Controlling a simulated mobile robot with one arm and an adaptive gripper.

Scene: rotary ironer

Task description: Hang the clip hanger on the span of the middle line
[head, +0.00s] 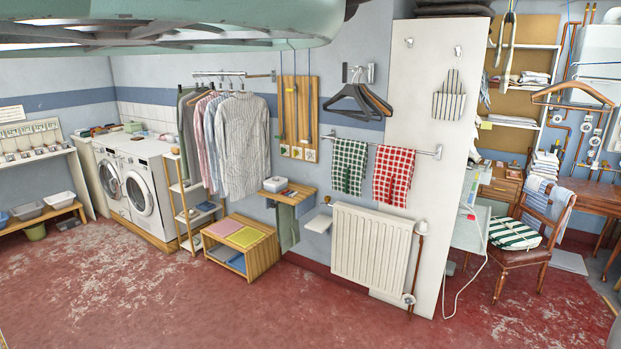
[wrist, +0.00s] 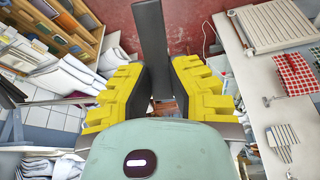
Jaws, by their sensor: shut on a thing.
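My gripper (wrist: 160,85), seen in the wrist view with yellow ridged fingers, is shut on a long, dark, flat bar (wrist: 150,35). My gripper is not seen in the head view. I cannot make out the middle line surely in either view. Thin vertical cords (head: 295,57) run up from a wooden board (head: 300,118) on the wall.
Dark hangers (head: 360,95) hang at a wall hook, and a wooden hanger (head: 573,93) hangs at right. Shirts (head: 240,145) hang on a rail. A white partition (head: 425,150), a radiator (head: 370,245) and a chair (head: 530,240) stand right. The red floor (head: 200,305) in front is clear.

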